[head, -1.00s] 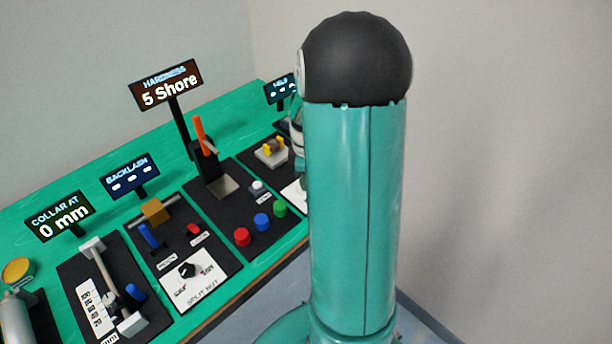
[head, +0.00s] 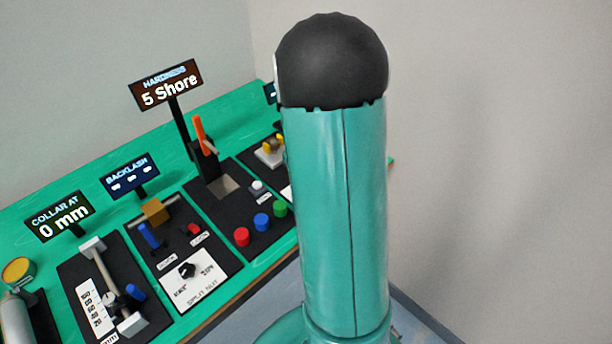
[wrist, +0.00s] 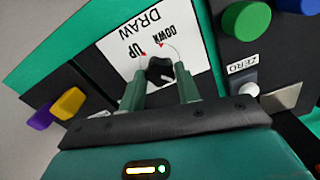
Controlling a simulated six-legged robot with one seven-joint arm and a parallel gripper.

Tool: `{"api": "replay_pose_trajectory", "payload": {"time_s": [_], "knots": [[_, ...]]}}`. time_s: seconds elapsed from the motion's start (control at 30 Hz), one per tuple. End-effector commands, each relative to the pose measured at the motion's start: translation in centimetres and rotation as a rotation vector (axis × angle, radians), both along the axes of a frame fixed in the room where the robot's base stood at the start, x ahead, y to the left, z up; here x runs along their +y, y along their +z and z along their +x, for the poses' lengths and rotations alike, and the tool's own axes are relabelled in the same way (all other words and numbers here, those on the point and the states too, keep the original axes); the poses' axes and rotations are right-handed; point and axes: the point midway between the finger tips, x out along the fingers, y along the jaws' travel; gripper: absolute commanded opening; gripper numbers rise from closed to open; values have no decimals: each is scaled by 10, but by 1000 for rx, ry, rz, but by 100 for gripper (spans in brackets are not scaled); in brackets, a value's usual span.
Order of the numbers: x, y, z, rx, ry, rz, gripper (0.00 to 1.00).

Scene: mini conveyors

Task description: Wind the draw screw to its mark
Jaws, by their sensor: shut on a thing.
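The draw screw's black knob (wrist: 159,69) sits on a white plate (wrist: 113,48) lettered DRAW, UP and DOWN, upside down in the wrist view. A pale pointer line and small red marks show at the knob. My gripper (wrist: 158,77) has one finger on each side of the knob and is shut on it. The fingers partly cover the knob and plate. In the head view my arm hides the gripper and the draw knob.
In the wrist view, a green button (wrist: 246,20) and white ZERO button (wrist: 246,88) stand right, yellow (wrist: 68,103) and purple (wrist: 40,117) blocks left. In the head view, signs read HARDNESS 5 Shore (head: 166,86), BACKLASH dashes (head: 130,177), COLLAR AT 0 mm (head: 60,217).

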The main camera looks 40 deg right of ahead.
Motion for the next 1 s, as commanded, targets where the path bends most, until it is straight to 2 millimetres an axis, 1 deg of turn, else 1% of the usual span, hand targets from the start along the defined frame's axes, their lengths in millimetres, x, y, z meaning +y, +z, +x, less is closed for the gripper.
{"api": "replay_pose_trajectory", "payload": {"time_s": [1.0], "knots": [[0, 0, 0, 0, -962, -1, 10]]}}
